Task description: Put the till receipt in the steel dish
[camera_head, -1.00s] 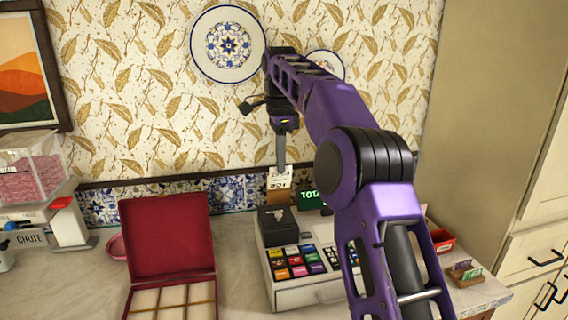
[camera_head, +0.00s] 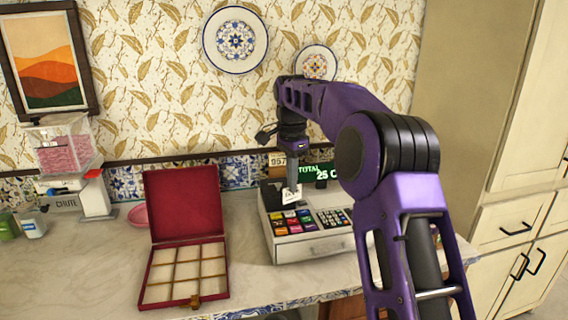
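The till receipt (camera_head: 290,195) is a small white slip with dark print at my gripper's fingertips. My gripper (camera_head: 292,184) points down in front of the cash register (camera_head: 312,246) and appears shut on the slip's upper edge. The slip hangs in front of the register's black top box, above the coloured keys. I cannot tell whether it touches the register. I cannot make out a steel dish in this view; my arm covers part of the counter on the right.
An open red case (camera_head: 184,232) with empty compartments stands left of the register. Bare marble counter (camera_head: 100,262) lies at front left. Tall cabinets (camera_head: 500,215) stand at right.

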